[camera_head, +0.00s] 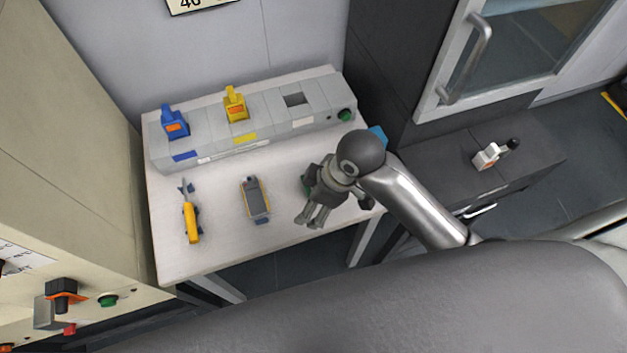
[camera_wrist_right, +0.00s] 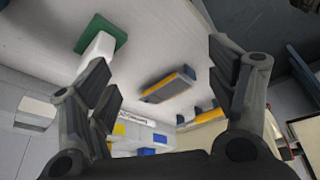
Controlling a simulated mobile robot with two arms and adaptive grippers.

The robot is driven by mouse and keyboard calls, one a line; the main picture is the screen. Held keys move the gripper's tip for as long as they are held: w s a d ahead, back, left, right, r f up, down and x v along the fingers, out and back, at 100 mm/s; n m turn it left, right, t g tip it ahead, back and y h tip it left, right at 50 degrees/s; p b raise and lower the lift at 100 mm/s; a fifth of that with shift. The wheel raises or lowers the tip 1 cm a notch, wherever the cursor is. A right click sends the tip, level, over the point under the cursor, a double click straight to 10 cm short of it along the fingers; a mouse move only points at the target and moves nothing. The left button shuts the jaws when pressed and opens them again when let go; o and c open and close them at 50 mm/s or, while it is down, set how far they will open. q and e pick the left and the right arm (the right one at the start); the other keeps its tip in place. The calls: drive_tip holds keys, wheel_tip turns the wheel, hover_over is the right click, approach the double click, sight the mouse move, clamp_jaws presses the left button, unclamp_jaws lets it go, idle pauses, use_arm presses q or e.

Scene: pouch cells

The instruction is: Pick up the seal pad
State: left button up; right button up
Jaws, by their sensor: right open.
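A green square pad with a white block on it (camera_wrist_right: 104,32), which looks like the seal pad, lies on the white table, partly covered by a finger of my right gripper. My right gripper (camera_head: 312,215) hangs over the right part of the table. In the wrist view its fingers (camera_wrist_right: 160,64) are wide apart with nothing between them; the pad is near the left finger. I cannot tell whether they touch. My left gripper is not in view.
A grey-and-yellow device (camera_head: 256,200) and a yellow-handled tool (camera_head: 190,217) lie on the table (camera_head: 222,255). A grey rack (camera_head: 210,133) at the back holds a blue piece (camera_head: 174,124) and a yellow piece (camera_head: 236,105), beside an empty slot. A blue item (camera_head: 378,136) shows behind my arm.

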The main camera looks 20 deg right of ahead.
drive_tip(key=w+d+r+n+g+h, duration=0.2)
drive_tip(key=w+d+r+n, duration=0.2)
drive_tip(key=w+n, duration=0.35)
drive_tip(key=shift+m, duration=0.45)
drive_tip(key=f, duration=0.5)
drive_tip(key=shift+w+a+p, duration=0.2)
drive_tip(key=shift+w+p, duration=0.05)
drive_tip(key=shift+p, duration=0.05)
drive_tip(key=shift+w+a+f+p, duration=0.15)
drive_tip(key=shift+f+p, duration=0.1)
drive_tip(key=shift+f, duration=0.6)
drive_tip(key=shift+a+f+p, duration=0.1)
drive_tip(key=shift+f+p, duration=0.1)
drive_tip(key=shift+f, duration=0.7)
drive_tip(key=shift+w+a+f+p, duration=0.15)
drive_tip(key=shift+f+p, duration=0.1)
drive_tip(key=shift+f, duration=0.6)
drive_tip(key=shift+s, duration=0.1)
drive_tip(key=c, duration=1.1)
